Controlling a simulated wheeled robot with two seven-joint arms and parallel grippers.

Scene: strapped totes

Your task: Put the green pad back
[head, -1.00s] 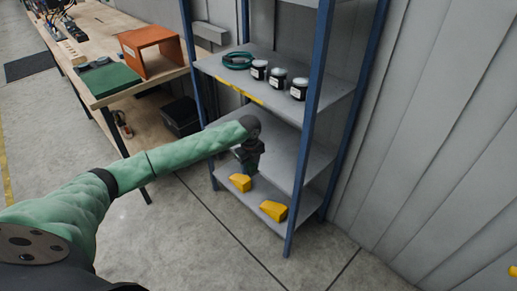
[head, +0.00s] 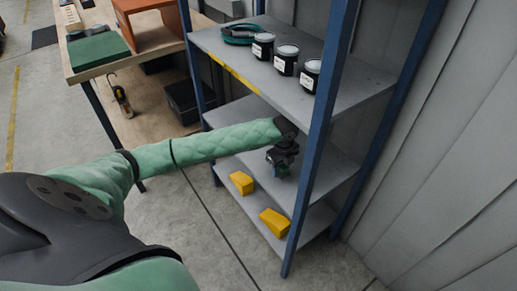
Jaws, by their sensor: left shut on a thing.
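My left gripper (head: 279,163) reaches between the blue posts of the shelf rack, over the shelf below the top one in view. It is shut on a small dark green thing (head: 281,172), which looks like the green pad. Most of it is hidden by the gripper, and I cannot tell whether it touches the shelf (head: 338,172). A larger flat green slab (head: 98,51) lies on the workbench at the upper left, apart from the gripper. My right gripper is not in view.
The upper shelf (head: 350,88) holds a coiled green strap (head: 242,34) and three dark jars (head: 285,60). Two yellow blocks (head: 242,182) lie on the lowest shelf. A blue post (head: 318,140) stands just right of the gripper. An orange open box (head: 150,22) stands on the workbench.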

